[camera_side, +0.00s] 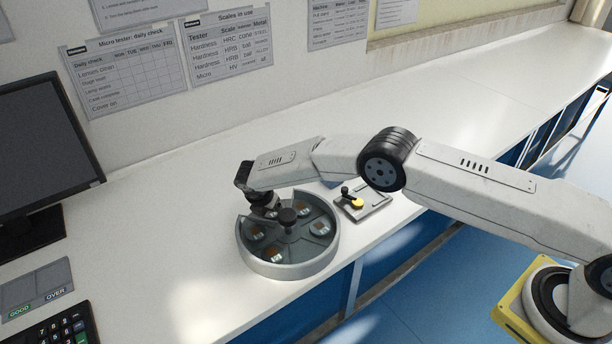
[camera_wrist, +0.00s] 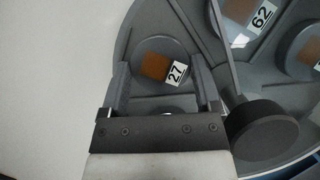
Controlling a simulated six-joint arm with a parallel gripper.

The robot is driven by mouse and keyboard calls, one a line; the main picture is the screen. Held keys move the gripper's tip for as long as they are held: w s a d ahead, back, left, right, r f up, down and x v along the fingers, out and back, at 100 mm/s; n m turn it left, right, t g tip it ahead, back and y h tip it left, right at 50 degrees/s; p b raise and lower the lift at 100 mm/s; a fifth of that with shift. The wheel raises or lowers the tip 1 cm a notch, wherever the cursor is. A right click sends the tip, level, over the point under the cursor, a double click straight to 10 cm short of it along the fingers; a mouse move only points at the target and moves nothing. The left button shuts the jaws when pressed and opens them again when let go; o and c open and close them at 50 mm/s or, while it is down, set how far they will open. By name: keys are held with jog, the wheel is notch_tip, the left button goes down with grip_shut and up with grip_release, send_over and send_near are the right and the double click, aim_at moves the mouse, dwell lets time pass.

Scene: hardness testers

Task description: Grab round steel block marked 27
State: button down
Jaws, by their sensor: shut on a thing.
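The round steel block marked 27 (camera_wrist: 155,66) sits in a compartment of the round grey tray (camera_side: 291,269), with a copper-coloured square beside its white label. In the wrist view my gripper (camera_wrist: 160,80) has its two fingers on either side of this block, shut on it. In the side view my gripper (camera_side: 262,209) reaches down over the tray's upper left rim and hides the block. The tray's dark central knob (camera_side: 287,216) stands just to the right of my gripper.
Other round blocks lie in the tray, including one marked 62 (camera_wrist: 240,14). A small plate with a yellow knob (camera_side: 357,203) lies right of the tray. A monitor (camera_side: 45,150), a keypad (camera_side: 62,328) and a GOOD/OVER panel (camera_side: 37,290) are at left. The white bench behind is clear.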

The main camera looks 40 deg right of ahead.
jog(key=shift+r, duration=0.1)
notch_tip(320, 180, up, 10)
dwell(0.9)
dwell(0.5)
